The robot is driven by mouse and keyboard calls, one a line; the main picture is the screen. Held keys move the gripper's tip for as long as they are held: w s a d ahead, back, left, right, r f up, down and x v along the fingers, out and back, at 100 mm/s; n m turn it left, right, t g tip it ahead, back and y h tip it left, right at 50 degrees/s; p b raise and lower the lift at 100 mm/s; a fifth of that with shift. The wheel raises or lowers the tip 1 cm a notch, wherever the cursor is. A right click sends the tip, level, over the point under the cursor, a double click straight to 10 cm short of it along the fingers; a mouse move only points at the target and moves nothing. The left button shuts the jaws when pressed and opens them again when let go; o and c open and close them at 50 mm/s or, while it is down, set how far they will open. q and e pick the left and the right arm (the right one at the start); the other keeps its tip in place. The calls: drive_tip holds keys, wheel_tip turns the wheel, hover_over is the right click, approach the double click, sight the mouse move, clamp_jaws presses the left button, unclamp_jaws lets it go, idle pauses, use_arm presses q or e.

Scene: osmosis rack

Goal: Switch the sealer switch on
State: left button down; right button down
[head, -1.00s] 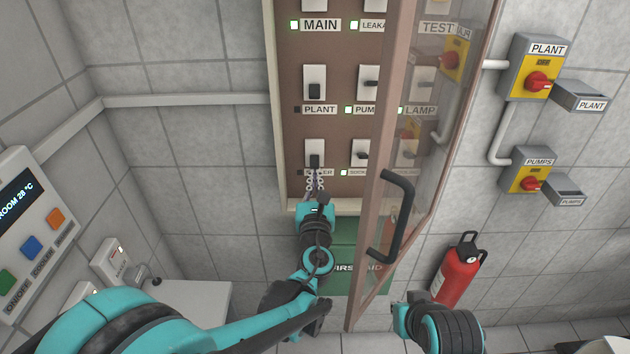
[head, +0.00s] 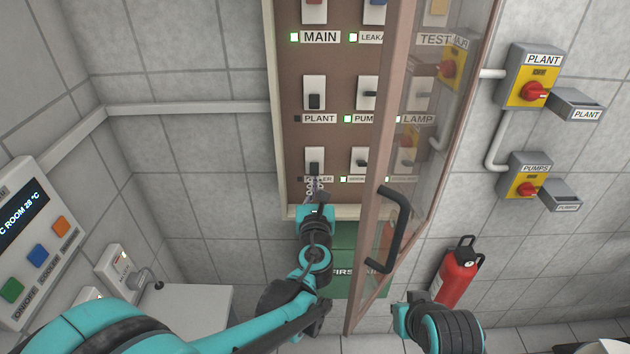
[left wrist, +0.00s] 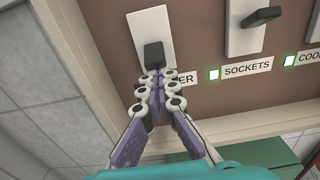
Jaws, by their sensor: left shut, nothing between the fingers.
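The sealer switch (head: 314,160) is the bottom-left switch in the brown panel, a black lever on a white plate. Its lever points down, as the left wrist view also shows (left wrist: 154,55). Its label is partly covered by my fingers, with only the end letters readable. My left gripper (head: 315,183) is shut and empty, with its fingertips just below the lever. In the left wrist view the closed fingertips (left wrist: 157,76) are at the lever's lower end, touching or very close. My right gripper is out of view.
The glass door (head: 375,180) stands open to the right of my left gripper, its black handle (head: 388,230) facing me. Neighbouring switches include sockets (head: 360,160) and plant (head: 314,92). A green first-aid box (head: 345,262) and fire extinguisher (head: 457,272) are below.

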use_arm(q)
drive_tip(key=r+g+p, duration=0.1)
drive_tip(key=g+p, duration=0.1)
drive_tip(key=p, duration=0.1)
drive_tip(key=s+r+g+p, duration=0.1)
drive_tip(key=r+g+p, duration=0.1)
drive_tip(key=p, duration=0.2)
drive_tip(key=shift+g, duration=0.4)
drive_tip(key=shift+f, duration=0.15)
drive_tip(key=shift+w+r+p, duration=0.1)
drive_tip(key=shift+r+p, duration=0.55)
drive_tip(key=shift+r, duration=0.2)
drive_tip(key=b, duration=0.1)
approach(315, 174)
drive_tip(key=v, duration=0.2)
drive_tip(key=shift+r, duration=0.15)
